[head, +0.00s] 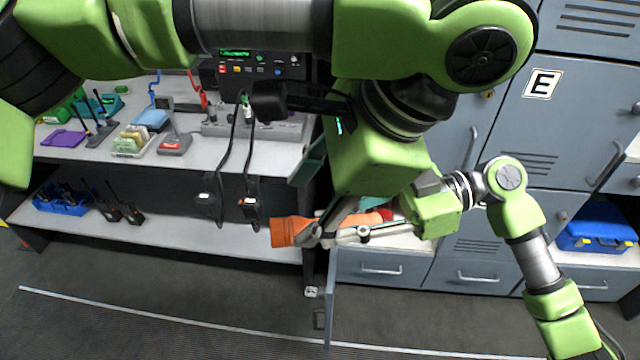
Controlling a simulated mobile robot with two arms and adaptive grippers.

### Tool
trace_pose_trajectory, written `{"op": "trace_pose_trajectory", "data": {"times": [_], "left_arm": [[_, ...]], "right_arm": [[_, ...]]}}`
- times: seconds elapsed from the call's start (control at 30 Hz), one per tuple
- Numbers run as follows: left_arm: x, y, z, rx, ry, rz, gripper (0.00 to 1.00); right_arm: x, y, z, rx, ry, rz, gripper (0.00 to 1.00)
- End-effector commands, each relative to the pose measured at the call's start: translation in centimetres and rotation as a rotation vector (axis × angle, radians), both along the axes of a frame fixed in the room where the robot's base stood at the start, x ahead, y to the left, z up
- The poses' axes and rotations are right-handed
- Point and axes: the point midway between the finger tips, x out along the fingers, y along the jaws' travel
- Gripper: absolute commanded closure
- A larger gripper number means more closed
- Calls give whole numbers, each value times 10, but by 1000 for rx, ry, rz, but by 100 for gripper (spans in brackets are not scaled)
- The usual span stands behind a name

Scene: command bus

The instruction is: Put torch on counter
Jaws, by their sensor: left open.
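An orange torch (290,231) shows in the head view at the middle, its wide head to the left and its body running right behind gripper fingers. My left gripper (322,228) reaches down over the torch with its jaws open, its pale fingers close around or beside it. My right gripper (372,234) comes in from the right along the torch; its tips overlap the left fingers, so its hold is unclear. The grey counter (90,152) at the left carries radios and small equipment.
A lower shelf (180,230) holds a blue bin (62,200) and handheld radios (125,210). Grey lockers and drawers (385,268) stand at the right. A blue case (597,229) sits far right. Open floor lies in front.

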Motion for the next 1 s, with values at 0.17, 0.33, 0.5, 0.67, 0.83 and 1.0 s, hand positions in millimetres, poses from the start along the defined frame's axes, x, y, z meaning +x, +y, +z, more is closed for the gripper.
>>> {"op": "trace_pose_trajectory", "data": {"times": [0.17, 0.33, 0.5, 0.67, 0.83, 1.0], "left_arm": [[10, 15, -32, 0, 1, 0, 52], [17, 26, -55, -2, 0, 2, 52], [21, 31, -69, -2, 0, 1, 52], [22, 33, -73, -2, -1, 1, 52], [22, 33, -73, -2, -1, 1, 52], [22, 33, -73, -2, -1, 1, 88]], "right_arm": [[0, 0, 1, 1, -1, 0, 100], [0, 0, 1, 1, -1, 0, 100], [0, 0, 1, 1, -1, 0, 100], [0, 0, 1, 1, -1, 0, 100], [0, 0, 1, 1, -1, 0, 100], [0, 0, 1, 1, -1, 0, 100]]}}
